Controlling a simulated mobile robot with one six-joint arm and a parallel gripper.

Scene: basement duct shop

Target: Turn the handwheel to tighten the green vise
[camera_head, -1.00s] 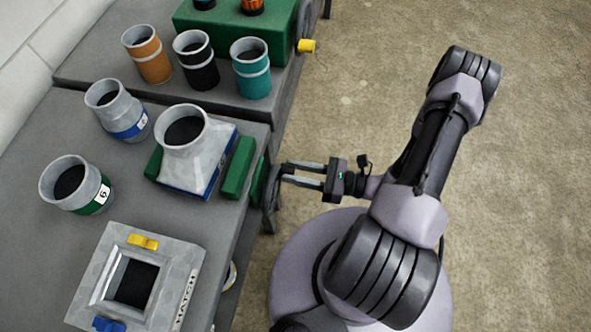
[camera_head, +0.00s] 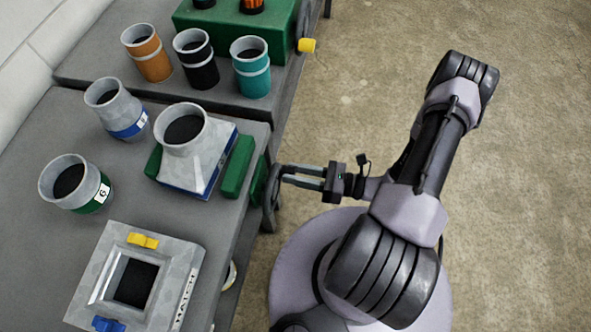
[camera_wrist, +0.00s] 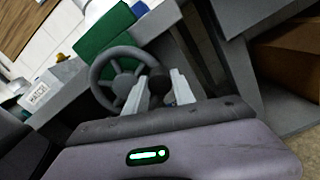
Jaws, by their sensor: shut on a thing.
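The green vise (camera_head: 238,166) is at the bench's right edge, with a grey square-to-round duct fitting (camera_head: 190,160) between its jaws. The fitting has a blue band at its base. The vise's grey spoked handwheel (camera_head: 271,190) hangs off the bench edge, seen nearly edge-on. In the wrist view the handwheel (camera_wrist: 118,76) shows its spokes and hub, with the green vise (camera_wrist: 103,32) behind it. My gripper (camera_head: 283,175) is shut on the wheel's dark handle knob (camera_wrist: 157,86), which shows between the two fingers. Whether the jaws touch the fitting on both sides is unclear.
A grey square flange piece (camera_head: 185,272) with yellow and blue clips lies on the near bench. Two round duct collars stand at the left. Right-hand floor is clear.

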